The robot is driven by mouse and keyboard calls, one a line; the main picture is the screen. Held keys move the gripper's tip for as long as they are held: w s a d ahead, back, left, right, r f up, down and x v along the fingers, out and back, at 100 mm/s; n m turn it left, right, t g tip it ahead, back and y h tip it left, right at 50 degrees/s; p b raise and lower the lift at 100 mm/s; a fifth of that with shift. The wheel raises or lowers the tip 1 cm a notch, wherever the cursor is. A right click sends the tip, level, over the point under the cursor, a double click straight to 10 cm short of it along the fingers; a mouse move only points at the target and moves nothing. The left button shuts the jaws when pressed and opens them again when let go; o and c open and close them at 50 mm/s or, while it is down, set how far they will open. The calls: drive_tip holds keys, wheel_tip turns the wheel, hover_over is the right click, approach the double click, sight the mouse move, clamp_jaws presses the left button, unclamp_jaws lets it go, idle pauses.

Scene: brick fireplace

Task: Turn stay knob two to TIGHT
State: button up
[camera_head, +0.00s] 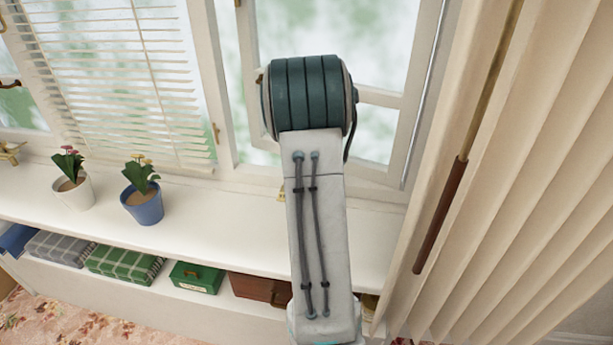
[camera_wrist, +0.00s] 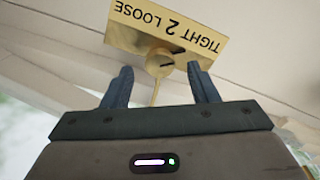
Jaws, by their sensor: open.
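In the wrist view a brass plate (camera_wrist: 128,37) reads TIGHT 2 LOOSE, upside down, with TIGHT at the right and LOOSE at the left. A round brass knob (camera_wrist: 158,62) sits at the plate's edge below the 2, with a short dark mark on its face. A thin brass rod runs down from it. My gripper (camera_wrist: 161,75) is open, with one blue finger on each side of the knob and a visible gap to both. In the head view my arm hides the gripper and the knob.
An open window sash (camera_head: 395,100) stands behind my arm. Pleated curtains (camera_head: 540,180) and a hanging wand (camera_head: 440,215) are on the right. A blue pot (camera_head: 143,208) and a white pot (camera_head: 75,191) stand on the sill (camera_head: 225,225) at left. Folded blankets and boxes sit below.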

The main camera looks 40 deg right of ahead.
wheel_tip(320, 180, up, 12)
idle(0.3)
idle(0.4)
drive_tip(key=s+a+n+t, duration=0.15)
drive_tip(key=s+a, duration=0.45)
drive_tip(key=a, duration=0.7)
drive_tip(key=s+a+n+t, duration=0.15)
drive_tip(key=s+a, duration=0.45)
drive_tip(key=a, duration=0.6)
drive_tip(key=s+a+f+n, duration=0.1)
drive_tip(key=s+a+f, duration=0.3)
drive_tip(key=s, duration=0.3)
drive_tip(key=shift+s+a, duration=0.15)
drive_tip(key=shift+a, duration=0.65)
